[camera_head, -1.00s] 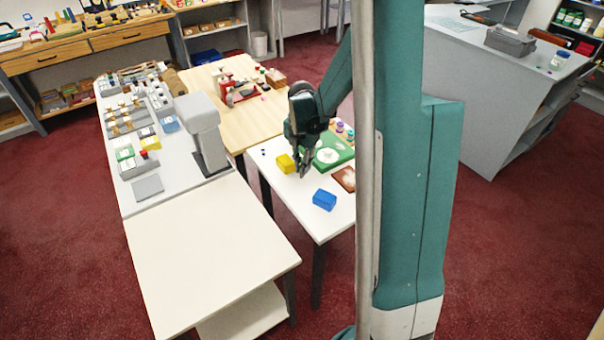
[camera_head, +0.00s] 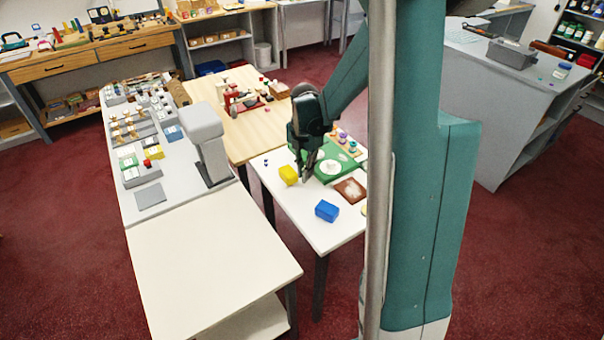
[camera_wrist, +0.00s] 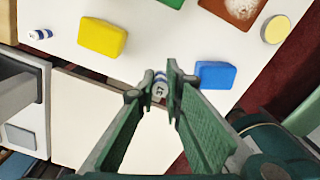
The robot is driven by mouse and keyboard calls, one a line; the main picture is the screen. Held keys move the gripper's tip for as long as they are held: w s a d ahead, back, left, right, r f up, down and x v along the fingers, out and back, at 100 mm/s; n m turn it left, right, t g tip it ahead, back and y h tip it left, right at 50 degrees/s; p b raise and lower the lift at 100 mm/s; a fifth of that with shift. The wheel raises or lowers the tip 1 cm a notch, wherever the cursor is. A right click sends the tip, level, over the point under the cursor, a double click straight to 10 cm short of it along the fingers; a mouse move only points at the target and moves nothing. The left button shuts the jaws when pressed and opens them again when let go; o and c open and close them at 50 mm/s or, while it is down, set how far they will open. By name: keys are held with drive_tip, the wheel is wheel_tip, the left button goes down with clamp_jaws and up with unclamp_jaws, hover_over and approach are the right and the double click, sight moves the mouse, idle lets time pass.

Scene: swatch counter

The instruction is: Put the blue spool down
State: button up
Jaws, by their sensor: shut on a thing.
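My gripper (camera_head: 306,178) is above the small white table (camera_head: 312,229), pointing down between the yellow block (camera_head: 288,175) and the blue block (camera_head: 327,210). In the wrist view, my gripper (camera_wrist: 158,80) is shut on a small blue and white spool (camera_wrist: 160,89) with a number on its face, and its fingers partly hide it. Whether the spool touches the table is unclear. A similar small blue and white piece (camera_wrist: 40,34) lies on the table at the upper left of the wrist view, also seen near the table's left edge in the head view (camera_head: 266,162).
A green board (camera_head: 345,169) with a white disc and a brown tile (camera_head: 350,190) lie right of my gripper. A round yellow-topped piece (camera_wrist: 276,29) is at the table's right edge. The larger cream table (camera_head: 205,262) in front is bare.

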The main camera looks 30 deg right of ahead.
drive_tip(key=shift+a, duration=0.1)
drive_tip(key=s+a+f+b, duration=0.1)
drive_tip(key=s+a+b, duration=0.1)
drive_tip(key=s+a, duration=0.35)
drive_tip(key=s+a+f+b, duration=0.1)
drive_tip(key=s+a, duration=0.1)
drive_tip(key=a, duration=0.7)
drive_tip(key=m+b, duration=0.2)
drive_tip(key=b, duration=0.1)
hover_over(272, 272)
wheel_tip(272, 272, down, 3)
drive_tip(key=shift+r, duration=0.15)
drive_tip(key=shift+f+b, duration=0.7)
drive_tip(key=shift+f, duration=2.25)
drive_tip(key=shift+f, duration=0.1)
drive_tip(key=shift+f+b, duration=0.6)
drive_tip(key=shift+f, duration=1.4)
drive_tip(key=shift+f, duration=0.1)
